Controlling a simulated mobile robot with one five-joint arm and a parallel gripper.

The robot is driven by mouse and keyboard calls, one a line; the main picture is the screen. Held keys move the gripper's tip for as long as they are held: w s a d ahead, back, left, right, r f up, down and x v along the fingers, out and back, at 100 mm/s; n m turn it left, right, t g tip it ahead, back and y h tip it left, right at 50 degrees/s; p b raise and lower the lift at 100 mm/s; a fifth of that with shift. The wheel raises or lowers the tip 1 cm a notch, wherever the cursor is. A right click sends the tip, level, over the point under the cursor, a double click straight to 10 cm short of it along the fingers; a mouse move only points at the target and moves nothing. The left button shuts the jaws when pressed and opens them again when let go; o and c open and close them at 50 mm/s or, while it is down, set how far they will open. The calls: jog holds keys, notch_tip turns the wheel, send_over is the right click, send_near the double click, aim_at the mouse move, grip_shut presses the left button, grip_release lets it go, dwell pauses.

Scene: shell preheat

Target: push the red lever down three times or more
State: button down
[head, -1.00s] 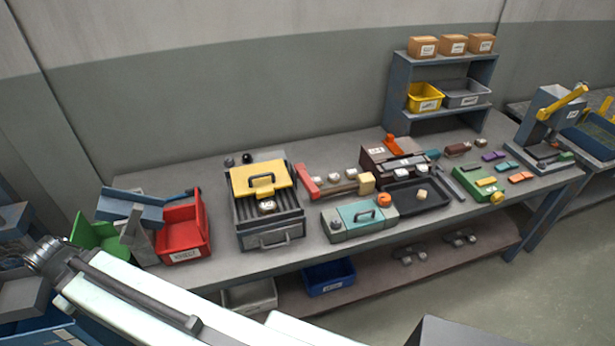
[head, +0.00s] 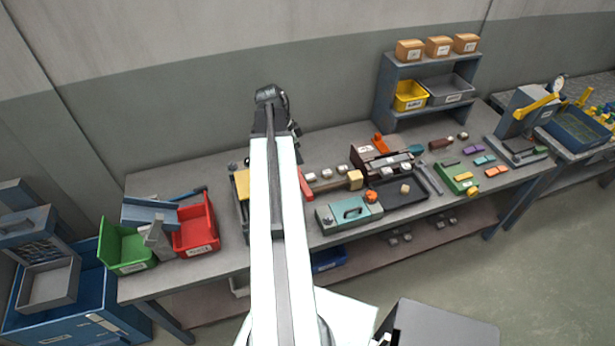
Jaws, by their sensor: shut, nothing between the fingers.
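A small red-orange upright piece (head: 380,143) stands at the back of a dark brown box-like device (head: 372,160) right of the bench's middle. A red block (head: 305,188) sits at the left end of a wooden bar (head: 332,184) that ends in a pale yellow block. I cannot tell from this view which of the two is the lever. My arm rises up the middle of the head view, in front of the bench and left of both. Its dark far end is near the wall above the bench; my gripper's fingers cannot be made out there.
My arm hides most of the yellow-lidded box (head: 242,185). A teal box (head: 348,212) and a black tray (head: 418,182) lie at the front. Red (head: 196,230) and green bins (head: 124,248) are left. A shelf (head: 388,92) with bins and cartons stands at the back.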

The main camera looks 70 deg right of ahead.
jog(key=shift+f, duration=0.15)
jog(key=b, duration=1.3)
send_near(310, 192)
jog(key=x, duration=0.5)
jog(key=shift+s+d+f, duration=0.1)
jog(key=shift+d+f, duration=0.15)
jog(key=shift+f, duration=0.05)
jog(key=shift+s+a+f+b, duration=0.1)
jog(key=shift+a+f+b, duration=0.05)
jog(key=shift+f+b, duration=0.25)
jog(key=shift+r, duration=0.1)
